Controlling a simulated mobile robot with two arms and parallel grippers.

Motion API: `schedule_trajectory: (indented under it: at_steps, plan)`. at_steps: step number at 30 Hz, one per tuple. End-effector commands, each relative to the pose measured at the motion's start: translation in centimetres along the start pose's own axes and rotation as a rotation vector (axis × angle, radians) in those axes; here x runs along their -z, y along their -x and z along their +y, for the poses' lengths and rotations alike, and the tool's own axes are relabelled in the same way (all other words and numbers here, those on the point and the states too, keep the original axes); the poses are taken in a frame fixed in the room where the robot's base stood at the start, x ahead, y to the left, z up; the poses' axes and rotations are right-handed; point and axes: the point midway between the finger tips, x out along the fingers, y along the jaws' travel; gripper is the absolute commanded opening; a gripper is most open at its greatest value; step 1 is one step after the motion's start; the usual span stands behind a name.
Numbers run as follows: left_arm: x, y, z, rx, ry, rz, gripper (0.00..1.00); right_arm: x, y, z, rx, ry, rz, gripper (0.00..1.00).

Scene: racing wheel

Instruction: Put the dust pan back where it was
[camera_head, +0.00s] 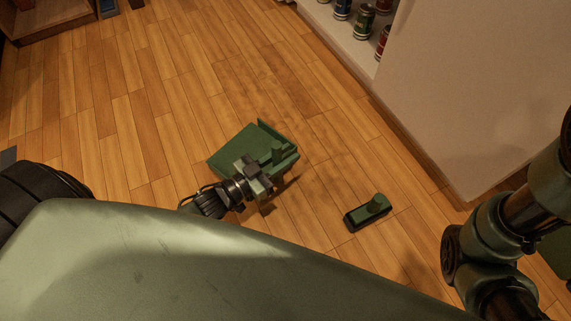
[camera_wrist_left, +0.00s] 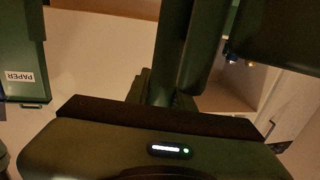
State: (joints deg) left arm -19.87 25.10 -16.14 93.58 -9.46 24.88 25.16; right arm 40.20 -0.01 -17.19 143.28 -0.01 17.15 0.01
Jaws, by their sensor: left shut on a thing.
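The green dust pan (camera_head: 237,144) is in the middle of the head view, above the wood floor as far as I can tell. My left gripper (camera_head: 265,172) is at its near side and shut on its handle. Dark green parts, likely the dust pan's handle (camera_wrist_left: 205,45) and pan, fill the upper part of the left wrist view, above my gripper body. My right arm shows at the right edge of the head view, but its gripper is out of view.
A small green brush (camera_head: 368,213) lies on the floor right of the dust pan. A white shelf with several cans (camera_head: 362,22) and a wall (camera_head: 470,90) stand at the upper right. A green bin labelled PAPER (camera_wrist_left: 22,75) shows in the wrist view.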

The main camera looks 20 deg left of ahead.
Motion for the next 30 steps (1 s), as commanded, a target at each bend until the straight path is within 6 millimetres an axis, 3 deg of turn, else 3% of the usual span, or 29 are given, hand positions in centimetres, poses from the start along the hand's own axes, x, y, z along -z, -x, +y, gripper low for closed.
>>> schedule_trajectory:
  at_steps: [1, 5, 17, 18, 20, 30]
  plan:
    - [-1.4, -0.1, 0.0, 0.001, 0.0, 0.002, 0.0, 0.4, 1.2, -0.2, 0.0, 0.0, 0.0, 0.36]
    - [-3.3, -0.1, 0.0, 0.0, 0.0, 0.002, 0.0, 0.9, 2.6, -0.5, 0.0, 0.0, 0.0, 0.36]
    - [-3.5, -0.1, 0.0, 0.0, -0.001, 0.002, 0.0, 0.9, 2.6, -0.6, 0.001, 0.0, -0.001, 0.36]
    - [-3.6, 0.0, 0.0, 0.0, 0.0, 0.0, 0.28, 0.9, 2.5, -0.5, 0.001, 0.0, -0.001, 0.36]
    - [-3.5, 0.0, 0.0, 0.0, 0.0, 0.0, 0.45, 0.9, 2.5, -0.5, 0.001, 0.0, -0.001, 0.36]
    - [-3.4, 0.0, 0.0, 0.0, 0.0, 0.0, 0.45, 0.8, 2.4, -0.5, 0.001, 0.0, -0.001, 0.36]
